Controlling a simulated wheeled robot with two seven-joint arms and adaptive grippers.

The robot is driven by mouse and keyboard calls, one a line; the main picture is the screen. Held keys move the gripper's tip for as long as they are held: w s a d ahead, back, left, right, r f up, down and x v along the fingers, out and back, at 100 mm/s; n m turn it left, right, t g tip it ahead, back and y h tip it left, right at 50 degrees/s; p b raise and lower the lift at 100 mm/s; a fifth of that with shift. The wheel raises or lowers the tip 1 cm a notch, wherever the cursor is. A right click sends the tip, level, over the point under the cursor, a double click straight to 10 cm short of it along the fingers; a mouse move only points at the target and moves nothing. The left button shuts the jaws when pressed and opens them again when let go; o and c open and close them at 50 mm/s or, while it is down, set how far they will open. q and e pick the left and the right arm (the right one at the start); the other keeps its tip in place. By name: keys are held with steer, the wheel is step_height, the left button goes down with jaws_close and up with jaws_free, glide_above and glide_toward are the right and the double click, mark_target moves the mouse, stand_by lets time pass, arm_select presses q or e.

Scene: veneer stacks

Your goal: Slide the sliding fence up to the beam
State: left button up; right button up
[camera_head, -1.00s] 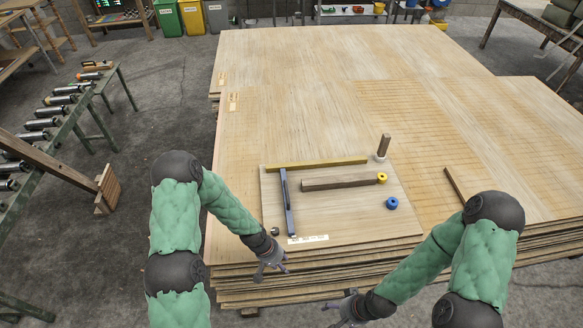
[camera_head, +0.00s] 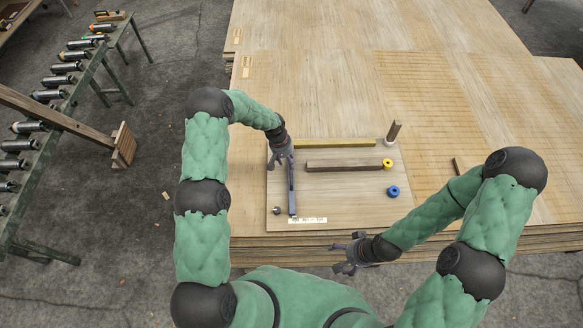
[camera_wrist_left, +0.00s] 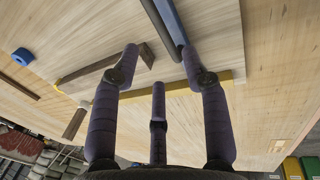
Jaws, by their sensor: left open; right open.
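The sliding fence, a blue-grey bar (camera_head: 292,196), lies front to back on a square board (camera_head: 350,208). The beam, a brown wooden bar (camera_head: 340,166), lies crosswise to its right with a small gap between them. My left gripper (camera_head: 280,161) is open over the far end of the fence and partly hides it. In the left wrist view, the fence (camera_wrist_left: 166,22) runs up from near the fingertips, and the beam (camera_wrist_left: 103,70) lies to its left. I cannot tell whether a finger touches the fence. My right gripper (camera_head: 345,254) is open and empty by the stack's front edge.
A yellow strip (camera_head: 340,143) runs along the board's back. A yellow ring (camera_head: 387,164) sits at the beam's right end. A blue ring (camera_head: 393,191), an upright post (camera_head: 395,129) and a small dark nut (camera_head: 277,211) stand nearby. The board's front middle is clear.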

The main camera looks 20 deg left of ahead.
mark_target(291, 171)
arm_select(q)
steer(key=f, duration=0.2)
steer(key=d+f, duration=0.1)
steer(key=f, duration=0.4)
steer(key=shift+w+d+f, duration=0.2)
steer(key=shift+w, duration=0.1)
jaws_close()
